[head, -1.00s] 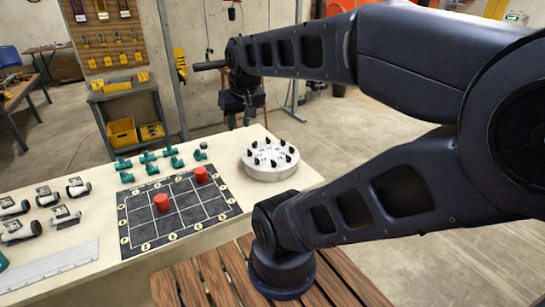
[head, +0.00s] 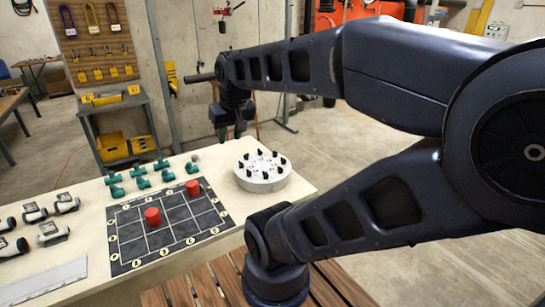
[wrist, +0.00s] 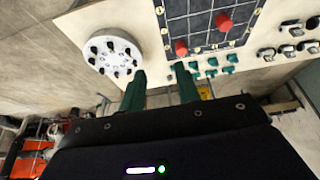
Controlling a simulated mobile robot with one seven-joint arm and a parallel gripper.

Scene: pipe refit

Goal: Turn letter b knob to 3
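A round white disc (head: 262,184) with several black knobs around its top stands at the right end of the table. It also shows in the wrist view (wrist: 113,72), up and left of the fingers. The letters and numbers by the knobs are too small to read, so I cannot tell which knob is b. My gripper (wrist: 160,76) shows in the wrist view with its two green fingers apart and nothing between them. In the head view its dark body (head: 226,114) hangs beyond the disc, apart from it, and its fingers cannot be made out there.
A dark grid mat (head: 165,240) with two red cylinders (head: 152,217) (head: 192,189) lies left of the disc. Several green pipe fittings (head: 140,183) lie behind the mat. Black-and-white parts (head: 52,232) and a ruler-like strip (head: 45,286) are at the left. A wooden slatted surface (head: 215,285) is in front.

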